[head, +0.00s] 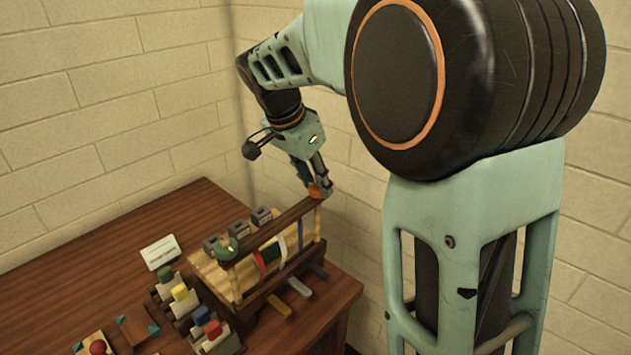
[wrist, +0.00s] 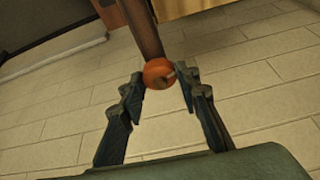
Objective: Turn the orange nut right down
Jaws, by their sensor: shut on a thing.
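The orange nut (wrist: 158,76) sits at the end of a dark brown bar (wrist: 142,30) in the wrist view. My gripper (wrist: 162,82) is shut on the orange nut, with one finger on each side of it. In the head view the orange nut (head: 314,191) shows partly behind my gripper (head: 319,190), at the right end of the bar. How far the orange nut is turned down cannot be seen.
The bar tops a wooden rack (head: 237,287) with coloured strips, near the table's right edge. Grey blocks (head: 240,228) stand behind it. Bottles with coloured caps (head: 180,292) and a white card (head: 160,252) are to the left. The table's back left is clear; a brick wall stands close behind.

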